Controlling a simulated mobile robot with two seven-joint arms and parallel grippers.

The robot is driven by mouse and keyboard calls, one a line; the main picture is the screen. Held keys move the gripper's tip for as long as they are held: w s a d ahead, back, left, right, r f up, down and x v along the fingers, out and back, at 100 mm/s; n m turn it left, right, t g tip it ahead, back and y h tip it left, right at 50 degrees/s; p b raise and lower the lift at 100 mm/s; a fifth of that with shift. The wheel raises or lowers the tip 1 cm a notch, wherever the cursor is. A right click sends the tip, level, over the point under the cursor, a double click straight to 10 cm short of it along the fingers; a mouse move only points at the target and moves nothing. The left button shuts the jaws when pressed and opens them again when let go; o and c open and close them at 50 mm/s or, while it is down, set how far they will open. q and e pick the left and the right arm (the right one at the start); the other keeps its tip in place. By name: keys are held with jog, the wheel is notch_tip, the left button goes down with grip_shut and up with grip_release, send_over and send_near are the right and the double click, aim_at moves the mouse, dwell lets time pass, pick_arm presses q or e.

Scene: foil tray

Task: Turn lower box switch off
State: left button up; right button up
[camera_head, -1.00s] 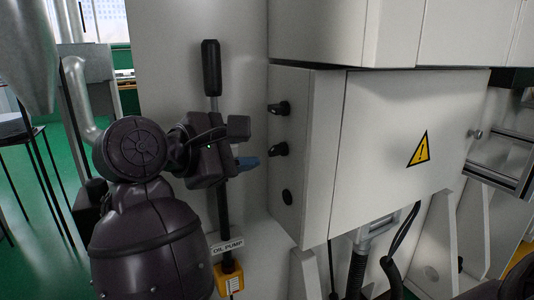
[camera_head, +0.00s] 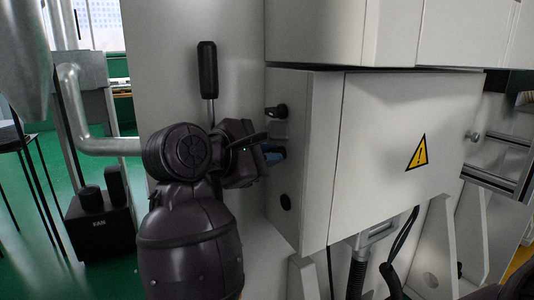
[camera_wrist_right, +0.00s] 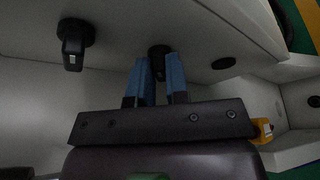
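The control box (camera_head: 315,150) is a pale box with switches on its left side face. The upper switch (camera_head: 278,111) is a black knob on that face; it also shows in the right wrist view (camera_wrist_right: 73,42). The lower switch (camera_wrist_right: 158,62) is black and lies between the two blue fingertips of my right gripper in the wrist view; the gripper hides it in the head view. My right gripper (camera_head: 272,155) is at the box's side face, fingers apart, one on each side of the lower switch. I cannot tell whether they touch it. My left gripper is not in view.
A round black plug (camera_head: 285,202) sits below the lower switch. A black-handled lever (camera_head: 208,70) stands left of the box. Another pale cabinet (camera_head: 320,35) overhangs the box. A dark unit marked FAN (camera_head: 100,228) stands on the green floor at left.

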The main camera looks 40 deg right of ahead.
grip_shut()
jog(key=shift+r+n+p, duration=0.25)
jog(key=shift+n+p, duration=0.05)
jog(key=shift+p, duration=0.2)
jog(key=shift+f+g, duration=0.25)
jog(key=shift+g, duration=0.05)
jog(key=o, duration=0.5)
grip_release()
jog(key=shift+w, duration=0.1)
jog(key=v, duration=0.5)
jog(key=p+v, duration=0.1)
jog(key=v, duration=0.4)
jog(key=shift+a+r, duration=0.3)
jog(key=shift+o, duration=0.5)
